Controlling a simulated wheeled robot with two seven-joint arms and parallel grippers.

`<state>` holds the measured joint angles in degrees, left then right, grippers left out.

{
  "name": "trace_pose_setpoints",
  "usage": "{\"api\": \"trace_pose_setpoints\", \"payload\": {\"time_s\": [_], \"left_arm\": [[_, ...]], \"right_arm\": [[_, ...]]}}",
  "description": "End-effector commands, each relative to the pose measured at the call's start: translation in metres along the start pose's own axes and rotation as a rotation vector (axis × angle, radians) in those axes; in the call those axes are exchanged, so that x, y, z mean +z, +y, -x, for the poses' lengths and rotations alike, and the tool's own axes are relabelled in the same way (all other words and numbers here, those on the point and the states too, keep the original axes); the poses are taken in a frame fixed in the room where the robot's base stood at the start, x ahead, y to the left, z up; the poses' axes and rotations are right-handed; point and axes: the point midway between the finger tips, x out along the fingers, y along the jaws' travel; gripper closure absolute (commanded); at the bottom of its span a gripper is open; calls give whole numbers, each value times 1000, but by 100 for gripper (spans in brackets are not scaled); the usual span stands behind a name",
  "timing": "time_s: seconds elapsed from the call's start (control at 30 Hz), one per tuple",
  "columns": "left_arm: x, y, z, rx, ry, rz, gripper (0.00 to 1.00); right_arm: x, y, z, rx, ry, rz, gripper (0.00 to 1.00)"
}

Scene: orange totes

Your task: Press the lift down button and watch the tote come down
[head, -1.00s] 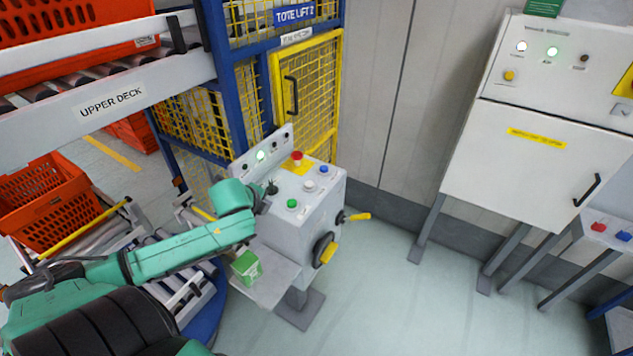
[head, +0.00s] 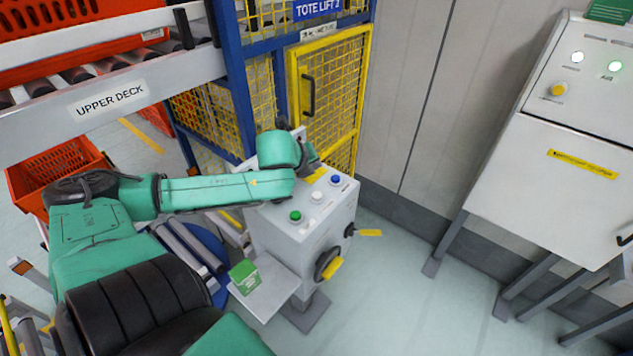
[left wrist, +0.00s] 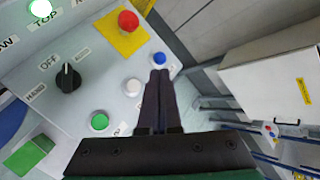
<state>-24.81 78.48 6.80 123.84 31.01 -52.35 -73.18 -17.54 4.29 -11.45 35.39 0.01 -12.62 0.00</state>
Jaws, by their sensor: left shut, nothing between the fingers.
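A grey control box stands by the lift, its sloped panel (head: 280,222) carrying green (head: 295,216), white (head: 316,196) and blue (head: 335,180) buttons. Their labels are not readable. My left gripper (head: 312,158) is above the panel's far part. In the left wrist view its shut, empty fingers (left wrist: 160,75) end just short of the blue button (left wrist: 158,58) in the picture; I cannot tell the height gap. The white button (left wrist: 132,86) is left of the fingers. The lamp labelled TOP (left wrist: 40,8) glows green. An orange tote (head: 75,18) is at upper left. My right gripper is out of view.
A red mushroom button (left wrist: 128,20) on a yellow plate and a black selector knob (left wrist: 68,77) share the panel. The yellow mesh lift gate (head: 330,90) is behind. A green box (head: 244,276) sits on a side shelf. A white cabinet (head: 540,160) stands right.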

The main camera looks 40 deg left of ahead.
Motion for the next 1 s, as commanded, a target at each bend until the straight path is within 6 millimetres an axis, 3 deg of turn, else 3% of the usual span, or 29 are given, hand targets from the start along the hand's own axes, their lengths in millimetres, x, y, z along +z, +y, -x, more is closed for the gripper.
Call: {"api": "trace_pose_setpoints", "payload": {"time_s": [0.27, 0.5, 0.7, 1.0], "left_arm": [[-17, 18, -24, 2, 0, -1, 100], [-35, 35, -48, -1, 1, 0, 100], [-44, 44, -60, 0, 0, 0, 100], [-44, 44, -60, 0, 0, 1, 100]], "right_arm": [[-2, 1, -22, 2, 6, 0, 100], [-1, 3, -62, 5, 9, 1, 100], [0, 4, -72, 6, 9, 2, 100], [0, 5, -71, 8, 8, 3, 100]]}}
